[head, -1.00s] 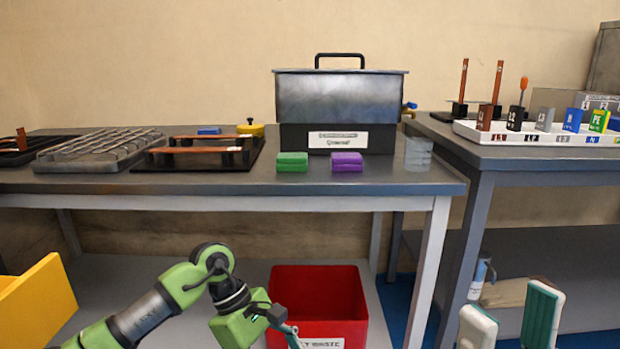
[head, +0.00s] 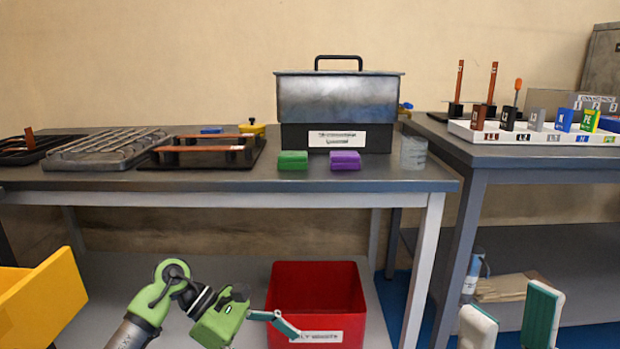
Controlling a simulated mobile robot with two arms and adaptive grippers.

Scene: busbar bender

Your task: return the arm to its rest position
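My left arm, green and grey, comes in at the lower left. Its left gripper (head: 288,328) is in front of the red bin's lower left part, below the table top. One teal-tipped finger shows clearly, pointing right; the opening between fingers cannot be made out. My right gripper (head: 512,303) is at the bottom right edge, with two pale, teal-lined pads standing well apart and nothing between them. Its arm is out of view.
A red bin (head: 316,288) stands under the left table (head: 220,187), with a yellow bin (head: 40,305) at left. The table carries a dark lidded box (head: 338,98), green block (head: 292,160) and purple block (head: 345,160). The right table (head: 475,158) holds a white tray (head: 535,135).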

